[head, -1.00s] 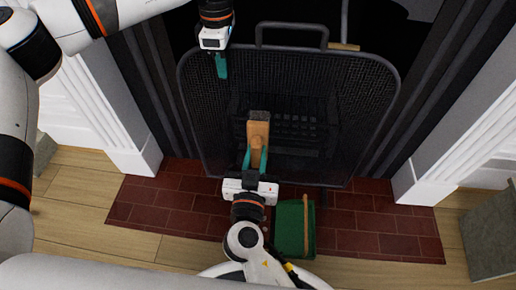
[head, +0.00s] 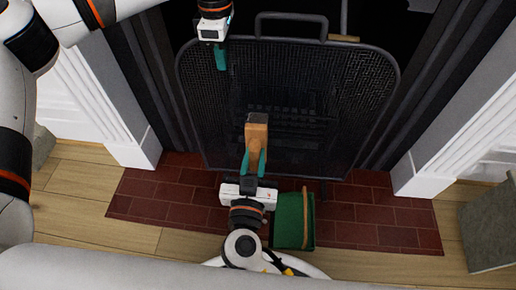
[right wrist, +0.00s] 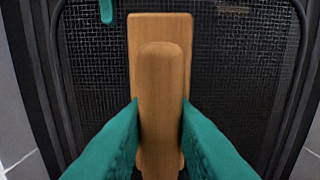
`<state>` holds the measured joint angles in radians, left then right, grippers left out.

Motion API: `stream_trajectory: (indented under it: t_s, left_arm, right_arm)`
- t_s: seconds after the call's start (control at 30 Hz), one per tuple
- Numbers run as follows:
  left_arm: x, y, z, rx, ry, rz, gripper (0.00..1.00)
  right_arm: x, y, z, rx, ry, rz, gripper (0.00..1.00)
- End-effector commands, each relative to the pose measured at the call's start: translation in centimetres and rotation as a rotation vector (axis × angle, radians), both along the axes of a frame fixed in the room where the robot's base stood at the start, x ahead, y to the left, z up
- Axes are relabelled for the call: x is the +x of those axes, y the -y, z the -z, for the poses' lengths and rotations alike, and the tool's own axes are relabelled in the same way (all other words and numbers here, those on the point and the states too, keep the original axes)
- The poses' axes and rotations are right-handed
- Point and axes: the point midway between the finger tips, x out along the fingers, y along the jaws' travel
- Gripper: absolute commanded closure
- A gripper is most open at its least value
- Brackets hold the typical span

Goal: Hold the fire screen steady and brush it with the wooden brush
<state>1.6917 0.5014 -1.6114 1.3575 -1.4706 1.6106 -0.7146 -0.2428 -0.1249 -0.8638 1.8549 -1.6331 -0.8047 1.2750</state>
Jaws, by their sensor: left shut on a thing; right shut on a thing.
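The fire screen (head: 345,95) is a dark mesh panel with a rounded metal frame and a top handle, standing upright in front of the fireplace. My left gripper (head: 221,60) is shut on the screen's upper edge, left of the handle. My right gripper (head: 254,163) is shut on the wooden brush (head: 257,133), in front of the screen's lower middle. In the right wrist view the brush (right wrist: 160,60) sits between teal fingers, its back facing me. Its bristles are mostly hidden, and I cannot tell whether they touch the mesh.
White fireplace pillars (head: 440,150) stand on both sides. A grey block (head: 488,225) is at the far right. The hearth's right part is clear.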

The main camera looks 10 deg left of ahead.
Motion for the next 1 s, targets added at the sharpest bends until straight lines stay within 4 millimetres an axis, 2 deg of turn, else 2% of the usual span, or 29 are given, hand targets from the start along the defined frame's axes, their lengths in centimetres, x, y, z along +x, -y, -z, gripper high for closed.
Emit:
stream_trajectory:
  t_s: [0.07,0.1,0.23,0.27,0.53,0.67,0.77,1.0]
  left_arm:
    - [0.0,0.1,-0.1,-0.002,0.001,0.004,1.00]
    - [0.0,0.1,-0.1,-0.002,0.001,0.004,0.89]
    - [0.0,0.0,-0.1,-0.001,0.001,0.003,0.68]
    - [0.0,0.0,-0.1,-0.001,0.001,0.003,0.65]
    - [0.0,0.0,-0.1,0.000,0.001,0.001,0.65]
    - [0.1,0.0,-1.1,-0.001,0.003,0.001,0.65]
    - [0.0,0.1,-2.8,-0.002,0.003,0.002,0.65]
    - [0.1,0.1,-8.0,-0.002,0.003,0.001,0.65]
  right_arm:
    - [0.0,0.0,-0.1,0.001,0.002,0.000,0.97]
    - [0.0,0.0,-0.1,0.001,0.001,0.000,0.97]
    - [0.0,0.0,-0.1,0.001,0.001,0.000,0.97]
    - [0.0,0.0,-0.1,0.001,0.001,0.000,0.97]
    - [0.0,0.0,-0.1,0.001,0.001,0.000,0.97]
    - [0.0,0.0,-0.1,0.001,0.001,0.000,0.97]
    - [0.0,0.0,-0.1,0.001,0.001,0.000,0.97]
    - [0.0,0.0,-0.1,0.001,0.001,0.000,0.97]
